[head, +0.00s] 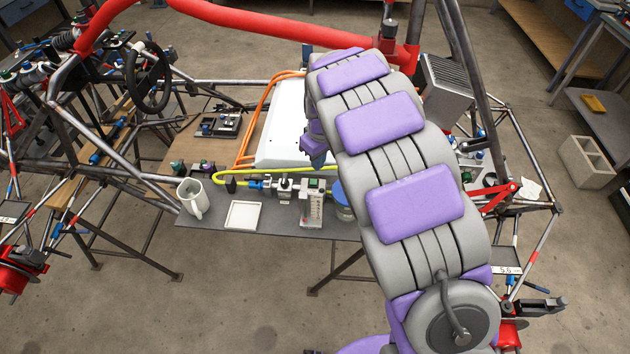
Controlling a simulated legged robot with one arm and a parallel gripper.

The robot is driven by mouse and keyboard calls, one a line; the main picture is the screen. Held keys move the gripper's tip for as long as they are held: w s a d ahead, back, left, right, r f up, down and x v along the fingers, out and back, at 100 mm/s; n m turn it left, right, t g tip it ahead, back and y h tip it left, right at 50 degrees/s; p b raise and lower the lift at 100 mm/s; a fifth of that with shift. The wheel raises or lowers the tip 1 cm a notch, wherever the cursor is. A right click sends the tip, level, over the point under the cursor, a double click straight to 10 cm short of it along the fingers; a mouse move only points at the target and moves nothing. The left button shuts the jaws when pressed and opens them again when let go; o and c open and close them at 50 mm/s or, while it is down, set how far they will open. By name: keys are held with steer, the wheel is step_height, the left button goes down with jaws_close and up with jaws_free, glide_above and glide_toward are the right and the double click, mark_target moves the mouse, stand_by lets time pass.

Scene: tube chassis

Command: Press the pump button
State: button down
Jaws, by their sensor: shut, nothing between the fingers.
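Several small fittings (284,188) sit on the grey shelf at the end of a yellow hose (295,171). I cannot make out which part is the pump button. My arm fills the right middle of the head view and bends down at its far end. The part of my gripper (316,152) that shows is over the right edge of the white panel, behind and above the fittings. It appears shut and empty; its fingertips are mostly hidden.
A white mug (193,198) and a square white tray (242,215) stand on the grey shelf (285,226) left of the fittings. A white panel (290,125) lies behind. A red tube (285,28) crosses above, and steel chassis tubes surround the work area.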

mark_target(315, 183)
steer(key=shift+w+a+f+b, duration=0.2)
steer(key=shift+f+b, duration=0.3)
steer(key=shift+f, duration=1.25)
steer(key=shift+w+a+f+b, duration=0.15)
steer(key=shift+f+b, duration=0.3)
steer(key=shift+f, duration=1.25)
steer(key=shift+s, duration=0.15)
steer(key=shift+f, duration=0.45)
steer(key=shift+s+d+r+b, duration=0.2)
steer(key=shift+s+d+r, duration=0.1)
steer(key=shift+s+d, duration=0.25)
steer(key=shift+s+d+r+b, duration=0.2)
steer(key=shift+s+d+r, duration=0.1)
steer(key=shift+s+d, duration=0.25)
steer(key=shift+w, duration=0.1)
steer(key=shift+r, duration=0.15)
step_height(315, 183, up, 17)
steer(key=s+d+p, duration=0.1)
steer(key=p, duration=0.1)
steer(key=shift+p, duration=0.4)
steer(key=shift+s, duration=0.1)
